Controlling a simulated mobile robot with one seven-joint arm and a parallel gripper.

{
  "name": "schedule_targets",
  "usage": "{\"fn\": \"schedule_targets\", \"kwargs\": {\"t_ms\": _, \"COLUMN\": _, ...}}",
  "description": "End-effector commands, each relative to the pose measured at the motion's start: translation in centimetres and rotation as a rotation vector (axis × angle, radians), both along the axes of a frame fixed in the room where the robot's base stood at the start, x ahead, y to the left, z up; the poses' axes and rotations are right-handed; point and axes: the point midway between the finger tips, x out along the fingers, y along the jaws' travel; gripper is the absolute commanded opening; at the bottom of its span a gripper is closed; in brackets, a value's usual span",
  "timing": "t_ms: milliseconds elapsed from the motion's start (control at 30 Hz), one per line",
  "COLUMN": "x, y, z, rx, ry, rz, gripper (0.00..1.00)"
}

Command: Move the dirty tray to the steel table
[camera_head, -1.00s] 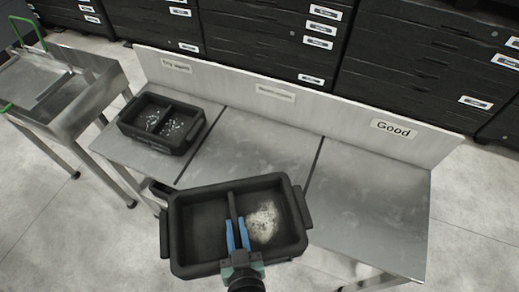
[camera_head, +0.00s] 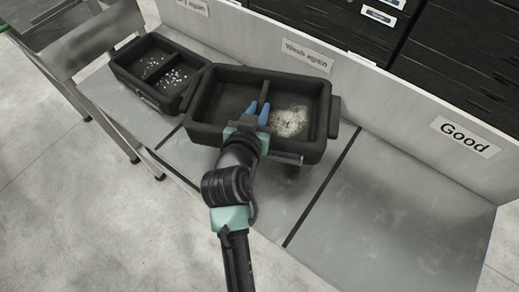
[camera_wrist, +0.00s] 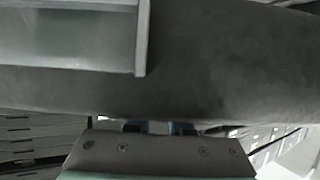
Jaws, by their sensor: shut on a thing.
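A black two-compartment tray (camera_head: 215,100) with a pale whitish patch of dirt in its right compartment is over the middle section of the steel table (camera_head: 400,215), in front of the "Wash again" label (camera_head: 307,54). My gripper (camera_head: 257,112) has its blue fingers shut on this tray's central divider. I cannot tell whether the tray touches the table or hangs just above it. In the wrist view a dark grey surface (camera_wrist: 230,65) fills most of the picture, and the fingers are mostly hidden.
A second black tray (camera_head: 150,85) with white specks in its compartments stands close to the left of the held tray. The right section by the "Good" label (camera_head: 464,136) is clear. A backboard (camera_head: 385,90) runs behind the table. A metal cart (camera_head: 65,50) is at far left.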

Motion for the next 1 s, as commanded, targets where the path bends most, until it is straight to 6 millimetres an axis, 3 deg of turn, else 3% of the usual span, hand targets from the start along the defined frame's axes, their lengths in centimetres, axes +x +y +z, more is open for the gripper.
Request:
{"fn": "schedule_targets", "kwargs": {"t_ms": 233, "x": 1.3, "y": 0.2, "z": -0.8, "rx": 0.010, "ry": 0.002, "rz": -0.024, "gripper": 0.00}}
{"fn": "schedule_targets", "kwargs": {"t_ms": 500, "x": 1.3, "y": 0.2, "z": -5.4, "rx": 0.010, "ry": 0.005, "rz": -0.024, "gripper": 0.00}}
{"fn": "schedule_targets", "kwargs": {"t_ms": 1000, "x": 1.4, "y": 0.3, "z": -10.2, "rx": 0.011, "ry": 0.001, "rz": -0.024, "gripper": 0.00}}
